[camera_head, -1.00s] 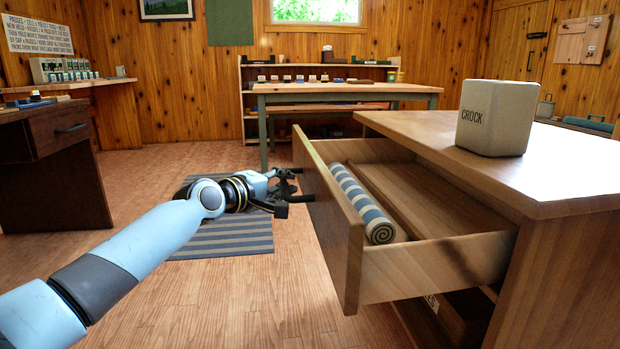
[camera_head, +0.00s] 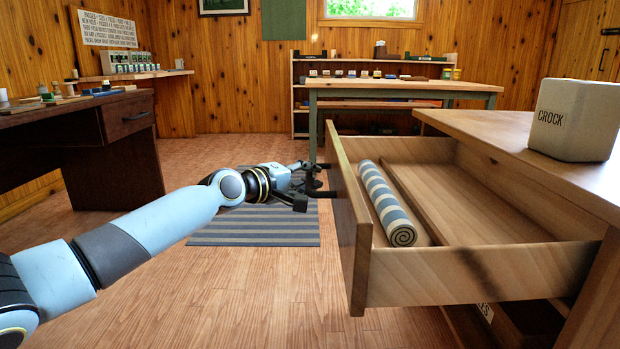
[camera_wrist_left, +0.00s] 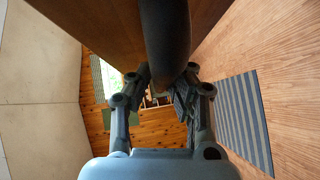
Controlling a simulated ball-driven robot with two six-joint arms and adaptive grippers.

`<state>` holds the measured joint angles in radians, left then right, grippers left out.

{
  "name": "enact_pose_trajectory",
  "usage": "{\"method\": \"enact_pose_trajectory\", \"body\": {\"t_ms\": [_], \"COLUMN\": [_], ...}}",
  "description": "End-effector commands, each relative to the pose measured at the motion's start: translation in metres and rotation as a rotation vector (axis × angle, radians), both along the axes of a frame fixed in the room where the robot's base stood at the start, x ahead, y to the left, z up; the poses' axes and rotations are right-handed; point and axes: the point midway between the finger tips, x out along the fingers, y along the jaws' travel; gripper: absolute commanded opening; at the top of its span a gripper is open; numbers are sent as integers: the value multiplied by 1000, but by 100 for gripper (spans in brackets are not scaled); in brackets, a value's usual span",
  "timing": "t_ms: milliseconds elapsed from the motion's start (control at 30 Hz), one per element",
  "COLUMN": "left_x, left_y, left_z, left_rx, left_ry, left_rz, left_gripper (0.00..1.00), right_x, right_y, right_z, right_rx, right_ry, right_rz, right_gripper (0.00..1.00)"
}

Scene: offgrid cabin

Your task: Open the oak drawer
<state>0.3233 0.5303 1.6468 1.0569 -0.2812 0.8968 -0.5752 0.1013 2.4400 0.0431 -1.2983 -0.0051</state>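The oak drawer (camera_head: 470,275) stands well out of its cabinet, its front panel (camera_head: 352,225) facing left. A striped blue and cream roll (camera_head: 388,205) lies inside along the front. My left gripper (camera_head: 304,185) is at the dark drawer handle (camera_head: 319,180) on the outer face of the front. In the left wrist view the handle (camera_wrist_left: 166,40) runs between the fingers of my left gripper (camera_wrist_left: 162,88), which look closed around it; the exact contact is partly hidden. My right gripper is not in view.
A cream crock (camera_head: 575,120) stands on the cabinet top (camera_head: 490,125) at right. A dark desk (camera_head: 90,160) is at left, and a table (camera_head: 400,88) stands at the back. A striped rug (camera_head: 255,232) lies on the floor, which is otherwise clear left of the drawer.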

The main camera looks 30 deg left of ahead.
Motion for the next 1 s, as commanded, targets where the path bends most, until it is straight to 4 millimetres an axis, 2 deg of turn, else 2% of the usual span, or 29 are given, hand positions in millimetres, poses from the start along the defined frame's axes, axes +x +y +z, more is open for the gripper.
{"method": "enact_pose_trajectory", "body": {"t_ms": [33, 133, 467, 767, 1000], "left_x": [0, 0, -4, -53, -68], "left_y": [0, 0, 1, 9, 13], "left_z": [2, 1, -1, 6, 9], "left_rx": [0, 0, 0, 6, 5], "left_ry": [-3, -1, 3, 5, 2], "left_rz": [-1, 0, -1, -5, 1], "left_gripper": [24, 37, 37, 37, 37], "right_x": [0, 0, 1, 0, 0], "right_y": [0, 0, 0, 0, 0], "right_z": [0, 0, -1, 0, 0], "right_rx": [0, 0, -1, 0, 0], "right_ry": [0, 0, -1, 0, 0], "right_rz": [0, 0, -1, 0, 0], "right_gripper": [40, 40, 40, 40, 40]}}
